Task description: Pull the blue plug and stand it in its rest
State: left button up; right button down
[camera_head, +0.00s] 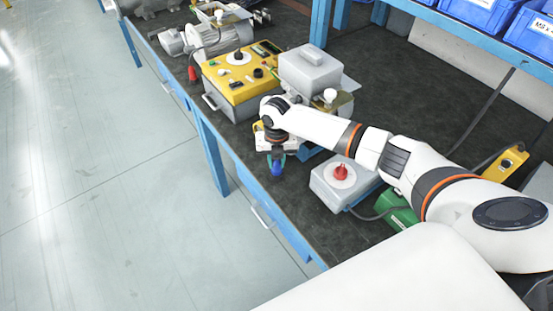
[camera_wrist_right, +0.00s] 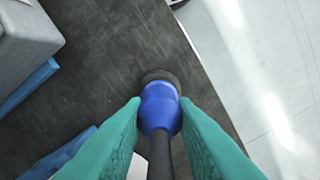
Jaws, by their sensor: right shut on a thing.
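The blue plug (camera_head: 277,168) is near the bench's front edge in the head view, below my right wrist. In the right wrist view the blue plug (camera_wrist_right: 160,106) has a dark round end and a dark cable running back between the fingers. My right gripper (camera_head: 277,158) is shut on the plug, and its teal fingers (camera_wrist_right: 163,128) flank it in the wrist view. The plug appears over the dark bench top. I cannot tell which thing is its rest. My left gripper is not in view.
A grey box with a red knob (camera_head: 341,174) stands right of the gripper. A yellow control box (camera_head: 240,75) and a grey lidded box (camera_head: 310,70) stand behind. The dark bench top (camera_wrist_right: 95,65) is clear near the plug; its edge drops to the pale floor.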

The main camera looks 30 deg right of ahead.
jog(key=shift+f, duration=0.3)
dwell(0.4)
jog(key=c, duration=1.1)
grip_release()
notch_tip(320, 180, up, 12)
jog(key=shift+b, duration=0.65)
